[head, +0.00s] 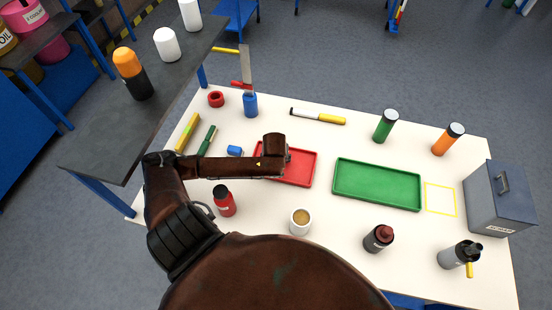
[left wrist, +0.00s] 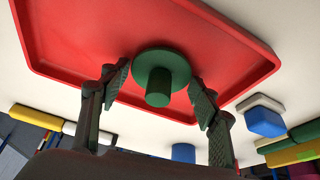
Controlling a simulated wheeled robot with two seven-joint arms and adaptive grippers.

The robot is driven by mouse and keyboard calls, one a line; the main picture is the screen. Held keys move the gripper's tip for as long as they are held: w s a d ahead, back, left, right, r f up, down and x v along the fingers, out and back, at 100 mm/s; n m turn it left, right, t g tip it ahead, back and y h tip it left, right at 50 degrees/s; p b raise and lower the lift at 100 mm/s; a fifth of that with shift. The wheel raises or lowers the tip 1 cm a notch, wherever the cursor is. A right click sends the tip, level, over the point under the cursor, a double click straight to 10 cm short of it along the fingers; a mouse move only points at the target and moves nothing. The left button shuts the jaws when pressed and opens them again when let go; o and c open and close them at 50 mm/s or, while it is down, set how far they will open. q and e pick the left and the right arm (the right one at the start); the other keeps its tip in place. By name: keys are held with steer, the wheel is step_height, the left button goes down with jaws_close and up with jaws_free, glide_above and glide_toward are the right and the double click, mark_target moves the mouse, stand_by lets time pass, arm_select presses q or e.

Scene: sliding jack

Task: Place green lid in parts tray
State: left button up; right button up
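The red tray (head: 304,168) lies on the white table, with my left gripper (head: 287,157) over its left part. In the left wrist view, the green lid (left wrist: 160,84), a disc with a short stem, shows against the red tray (left wrist: 75,38). It is between the two spread fingers of my left gripper (left wrist: 160,79); the fingers look open, with no clear grip on it. In the head view the lid is hidden by my gripper. My right gripper is not in view. A green tray (head: 378,184) lies right of the red one.
A red bottle (head: 224,201) and a cup (head: 300,221) stand in front of the red tray. A blue piece (head: 235,150) lies to its left. A grey box (head: 500,198) stands at the right edge. A dark shelf (head: 100,125) borders the table's left side.

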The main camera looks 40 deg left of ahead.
arm_select(q)
steer(key=shift+o, duration=1.4)
steer(key=shift+r, duration=0.2)
steer(key=s+d+r, duration=0.1)
steer(key=s+r, duration=0.1)
steer(key=shift+d+r+p, duration=0.3)
steer(key=shift+d+p, duration=0.05)
steer(key=s+d, duration=0.4)
steer(key=s, duration=0.1)
steer(key=s+d, duration=0.2)
steer(key=s, duration=0.1)
steer(key=shift+d, duration=0.4)
